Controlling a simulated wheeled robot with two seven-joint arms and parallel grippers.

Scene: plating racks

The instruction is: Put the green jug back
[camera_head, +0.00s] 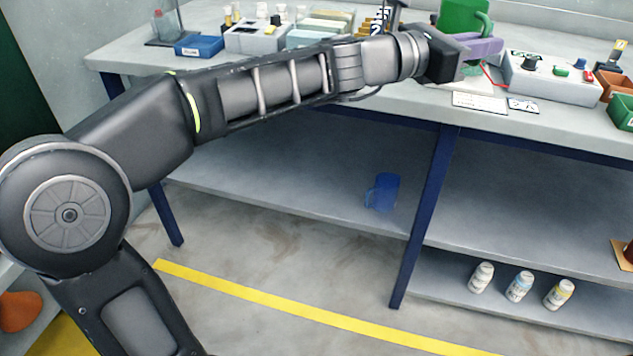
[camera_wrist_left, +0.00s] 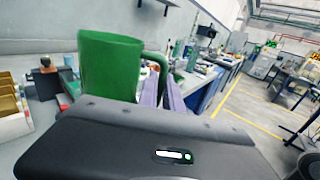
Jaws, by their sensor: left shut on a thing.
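The green jug (camera_head: 459,18) is upright at the back of the bench top, partly cut off by the top edge in the head view. Its handle faces right in that view. My left gripper (camera_head: 482,46) reaches over the bench and is shut on the jug, its pale purple fingers at the handle side. In the left wrist view the jug (camera_wrist_left: 108,68) stands beyond the gripper body, with the handle by the fingers (camera_wrist_left: 162,92). Whether the jug's base touches the bench is hidden. My right gripper is not in view.
A blue jug (camera_head: 384,192) stands on the shelf below the bench top (camera_head: 420,112). Grey equipment boxes (camera_head: 548,78), a green bin (camera_head: 622,112) and a blue tray (camera_head: 199,46) crowd the bench. Several white bottles (camera_head: 519,287) stand on the low right shelf. The shelf around the blue jug is clear.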

